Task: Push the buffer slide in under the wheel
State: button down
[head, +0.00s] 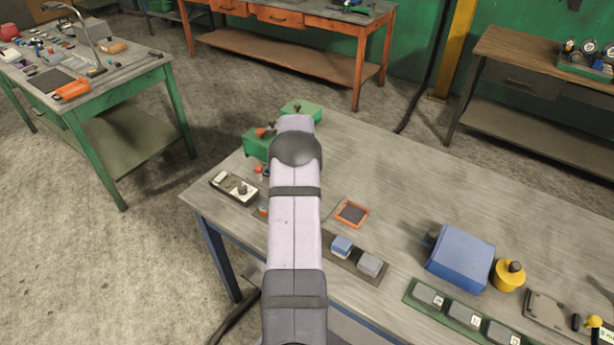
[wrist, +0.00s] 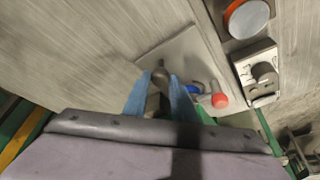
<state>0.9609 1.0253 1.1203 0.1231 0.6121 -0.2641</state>
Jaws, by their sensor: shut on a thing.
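In the wrist view my gripper (wrist: 160,92) has its two blue fingers closed around a dark grey knob (wrist: 161,75). The knob stands at the edge of a pale grey plate (wrist: 186,52). Right of the fingers are a small blue part (wrist: 194,89) and a red ball-shaped knob (wrist: 219,100). A grey disc with an orange rim (wrist: 248,18) lies at the upper right; I cannot tell if it is the wheel. I cannot clearly make out the buffer slide. In the head view my arm hides the gripper and what it holds.
A switch box (head: 235,188) and a green block (head: 256,145) stand close left of my arm. Right of it are an orange-framed pad (head: 352,213), small blocks on a strip (head: 355,257) and a blue box (head: 460,258). The workbench's back right (head: 440,175) is clear.

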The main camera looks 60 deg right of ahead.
jog(key=shift+w+f, duration=0.1)
jog(key=shift+w, duration=1.1)
jog(key=shift+w+r+b, duration=0.2)
jog(key=shift+w+b, duration=0.1)
jog(key=shift+w, duration=0.05)
jog(key=c, duration=1.5)
grip_release()
jog(key=shift+w, duration=0.15)
jog(key=shift+o, duration=0.2)
jog(key=b+v, duration=0.3)
jog(key=v, duration=0.4)
jog(key=shift+a+r, duration=0.1)
